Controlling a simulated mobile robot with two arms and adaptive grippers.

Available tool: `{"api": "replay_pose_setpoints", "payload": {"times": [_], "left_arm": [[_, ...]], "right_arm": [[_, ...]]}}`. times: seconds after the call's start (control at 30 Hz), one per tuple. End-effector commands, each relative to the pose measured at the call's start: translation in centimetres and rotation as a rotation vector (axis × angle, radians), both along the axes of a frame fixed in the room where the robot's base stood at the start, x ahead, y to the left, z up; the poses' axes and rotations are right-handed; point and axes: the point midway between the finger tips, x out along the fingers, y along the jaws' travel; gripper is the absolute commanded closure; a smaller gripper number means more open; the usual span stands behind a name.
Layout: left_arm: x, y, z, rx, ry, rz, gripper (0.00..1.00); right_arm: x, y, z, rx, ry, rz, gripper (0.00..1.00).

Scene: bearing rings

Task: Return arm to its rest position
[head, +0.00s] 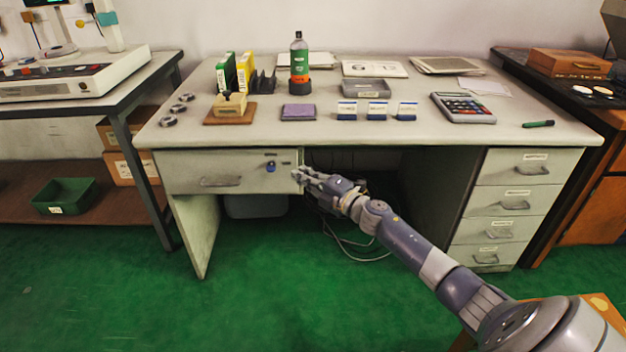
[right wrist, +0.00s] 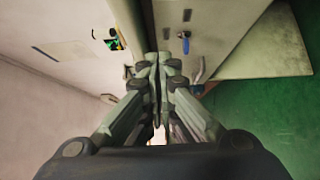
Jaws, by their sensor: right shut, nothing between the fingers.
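My right arm reaches in from the lower right of the head view. Its right gripper (head: 306,176) is at the right end of the desk's left drawer (head: 215,172), just right of the blue key tag (head: 271,166). In the right wrist view the gripper (right wrist: 160,60) has its fingers together with nothing between them. The blue tag (right wrist: 184,40) shows close beyond the fingertips there. Whether the fingertips touch the drawer or desk edge I cannot tell. The drawer looks shut. My left gripper is not in view.
The grey desk (head: 330,135) holds metal rings (head: 178,109), a bottle (head: 299,66), blue-white boxes (head: 377,110) and a calculator (head: 463,107). Cables (head: 350,245) hang in the knee space under the arm. Drawers (head: 525,195) stand right. Green floor in front is open.

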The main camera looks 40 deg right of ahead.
Motion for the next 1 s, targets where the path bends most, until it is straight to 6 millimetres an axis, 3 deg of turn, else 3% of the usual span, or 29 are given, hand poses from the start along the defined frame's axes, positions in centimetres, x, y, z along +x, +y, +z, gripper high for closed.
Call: {"api": "replay_pose_setpoints", "payload": {"times": [0.23, 0.67, 0.87, 1.0], "left_arm": [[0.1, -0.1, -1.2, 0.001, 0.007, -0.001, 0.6], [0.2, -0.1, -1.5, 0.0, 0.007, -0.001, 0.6], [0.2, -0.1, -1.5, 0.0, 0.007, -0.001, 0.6], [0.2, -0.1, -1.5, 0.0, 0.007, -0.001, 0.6]], "right_arm": [[-2.7, -0.5, -0.1, 0.0, 0.002, 0.0, 1.0], [-3.6, -0.3, -0.5, 0.026, 0.007, -0.015, 1.0], [-5.9, 1.6, -4.6, 0.246, 0.096, -0.176, 1.0], [-9.7, 3.4, -9.6, 0.471, 0.233, -0.357, 1.0]]}}
